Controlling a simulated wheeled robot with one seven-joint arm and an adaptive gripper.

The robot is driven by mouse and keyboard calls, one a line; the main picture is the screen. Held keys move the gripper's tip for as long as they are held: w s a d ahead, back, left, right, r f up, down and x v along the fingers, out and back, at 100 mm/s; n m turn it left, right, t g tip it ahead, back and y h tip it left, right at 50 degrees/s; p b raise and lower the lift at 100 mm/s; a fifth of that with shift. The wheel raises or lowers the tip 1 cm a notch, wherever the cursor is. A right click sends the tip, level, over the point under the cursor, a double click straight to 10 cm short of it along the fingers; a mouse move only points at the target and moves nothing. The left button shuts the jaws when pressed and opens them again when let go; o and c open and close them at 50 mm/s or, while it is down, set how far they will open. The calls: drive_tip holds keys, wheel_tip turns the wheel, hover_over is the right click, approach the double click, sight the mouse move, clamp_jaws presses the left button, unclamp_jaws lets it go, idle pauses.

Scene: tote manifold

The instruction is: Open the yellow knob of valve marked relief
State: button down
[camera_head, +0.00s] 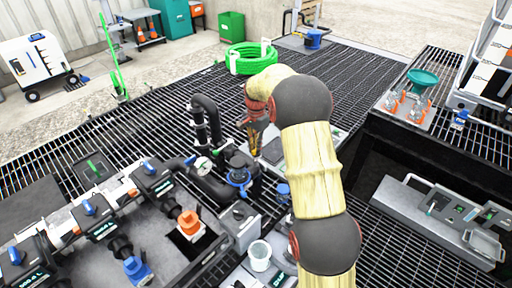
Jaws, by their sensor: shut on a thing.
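My gripper (255,143) points down near the middle of the view, beyond the black pipework. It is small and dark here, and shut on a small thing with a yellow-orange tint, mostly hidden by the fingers. This may be the yellow knob, but I cannot make out its shape or turn. No label reading relief is legible. A grey panel (273,151) shows just right of the gripper, partly behind my arm.
A manifold with blue-handled valves (152,168) fills the lower left. A black bent pipe (207,112) and a blue-ringed valve (239,176) stand close left of my gripper. A white cup (260,255) is in front. A dark bench (425,140) stands right. Open grating lies behind.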

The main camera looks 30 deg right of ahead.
drive_tip(key=shift+r+n+p, duration=0.1)
drive_tip(key=shift+n+p, duration=0.2)
drive_tip(key=shift+p, duration=0.25)
drive_tip(key=n+p, duration=0.2)
drive_tip(key=p, duration=0.1)
drive_tip(key=shift+r+n+p, duration=0.15)
drive_tip(key=shift+n+p, duration=0.25)
drive_tip(key=n+p, duration=0.8)
drive_tip(key=n, duration=0.2)
drive_tip(key=shift+n, duration=0.4)
drive_tip(key=shift+f+n+p, duration=0.25)
drive_tip(key=shift+n+p, duration=0.45)
drive_tip(key=shift+n, duration=1.1)
drive_tip(key=c, duration=2)
unclamp_jaws()
drive_tip(key=shift+o, duration=0.8)
